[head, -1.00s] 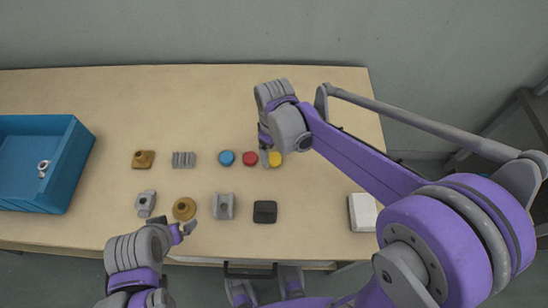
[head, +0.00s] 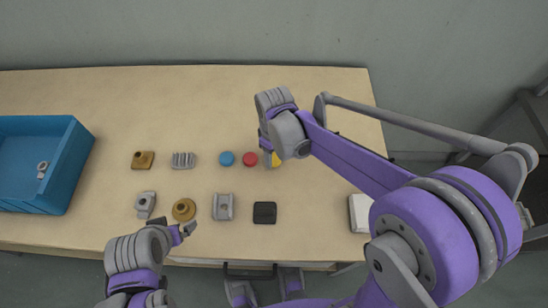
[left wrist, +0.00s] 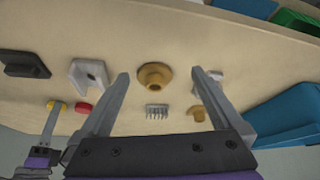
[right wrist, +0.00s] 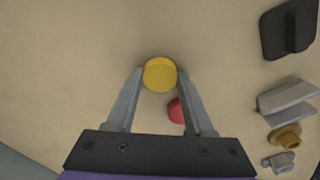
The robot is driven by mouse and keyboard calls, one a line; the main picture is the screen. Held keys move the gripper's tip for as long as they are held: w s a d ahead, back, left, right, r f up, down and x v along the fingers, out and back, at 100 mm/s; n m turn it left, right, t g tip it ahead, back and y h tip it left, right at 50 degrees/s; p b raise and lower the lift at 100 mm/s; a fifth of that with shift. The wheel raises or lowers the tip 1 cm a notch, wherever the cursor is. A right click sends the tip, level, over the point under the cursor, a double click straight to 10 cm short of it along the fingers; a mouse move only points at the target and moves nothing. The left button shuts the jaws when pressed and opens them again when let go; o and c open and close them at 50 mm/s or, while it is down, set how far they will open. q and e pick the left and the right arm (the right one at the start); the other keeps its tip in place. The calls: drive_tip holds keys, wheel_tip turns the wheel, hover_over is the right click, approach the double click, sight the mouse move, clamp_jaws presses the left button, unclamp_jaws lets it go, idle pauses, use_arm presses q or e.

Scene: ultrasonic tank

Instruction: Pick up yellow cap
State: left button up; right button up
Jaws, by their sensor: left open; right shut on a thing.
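The yellow cap (head: 277,161) is a small round disc at the right end of a short row of caps, partly hidden by my right arm in the head view. In the right wrist view, the yellow cap (right wrist: 160,75) sits between the fingertips of my right gripper (right wrist: 161,82), which is shut on it. It also shows at the tip of the right gripper in the left wrist view (left wrist: 57,106). My left gripper (left wrist: 160,78) is open and empty, near the brass flanged part (left wrist: 156,76) at the table's front.
A red cap (head: 250,159) and a blue cap (head: 226,158) lie left of the yellow one. Several grey and brass parts and a black block (head: 265,212) lie around. A blue bin (head: 62,165) stands at left, a white block (head: 362,212) at right. The table's back is clear.

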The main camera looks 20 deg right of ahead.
sight(274, 159)
drive_tip(key=shift+r, duration=0.1)
wheel_tip(274, 159, up, 10)
drive_tip(key=p, duration=0.1)
idle(0.3)
drive_tip(key=shift+s, duration=0.1)
idle(0.9)
